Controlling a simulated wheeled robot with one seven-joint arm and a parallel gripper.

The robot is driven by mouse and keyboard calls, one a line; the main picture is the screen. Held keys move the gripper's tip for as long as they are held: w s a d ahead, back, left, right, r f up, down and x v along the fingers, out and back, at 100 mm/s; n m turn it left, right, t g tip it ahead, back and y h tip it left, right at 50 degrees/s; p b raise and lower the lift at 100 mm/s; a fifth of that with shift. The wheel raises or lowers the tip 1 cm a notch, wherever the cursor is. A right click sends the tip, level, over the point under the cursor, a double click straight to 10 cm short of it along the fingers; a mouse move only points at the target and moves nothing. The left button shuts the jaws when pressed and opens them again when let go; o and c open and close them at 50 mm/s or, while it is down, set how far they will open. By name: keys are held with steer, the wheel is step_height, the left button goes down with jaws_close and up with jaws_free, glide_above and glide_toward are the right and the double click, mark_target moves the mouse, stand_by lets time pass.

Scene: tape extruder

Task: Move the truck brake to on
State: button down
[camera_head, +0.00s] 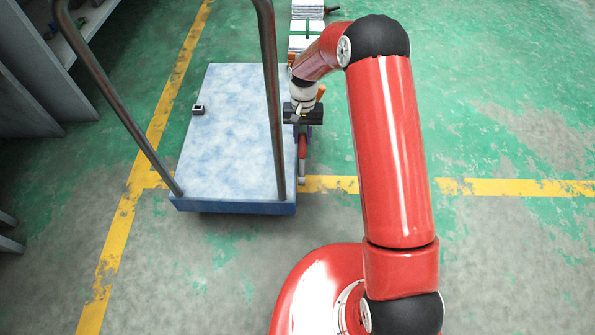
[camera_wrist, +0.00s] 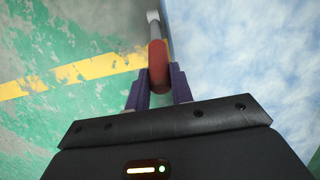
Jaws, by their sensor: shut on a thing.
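The truck is a flat platform cart (camera_head: 232,140) with a mottled pale blue-white top and a dark tubular push handle (camera_head: 272,95). Its brake (camera_head: 302,148) is a lever with a red grip and a grey rod along the truck's right side. In the wrist view the brake's red grip (camera_wrist: 158,62) rises between the purple fingers, with the grey rod beyond it. My gripper (camera_head: 303,130) is at the truck's right edge, shut on the red grip; the fingers also show in the wrist view (camera_wrist: 159,82). The part of the grip deep between the fingers is hidden by my gripper.
Grey shelving (camera_head: 35,75) stands at the left. White boxes (camera_head: 307,35) are beyond my wrist. The worn green floor (camera_head: 500,110) on the right is clear, with yellow lines.

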steer(key=shift+w+f, duration=0.25)
steer(key=shift+w, duration=0.4)
steer(key=c, duration=1.1)
jaws_free()
steer(key=shift+c, duration=0.2)
steer(key=p+v, duration=0.4)
steer(key=v, duration=0.3)
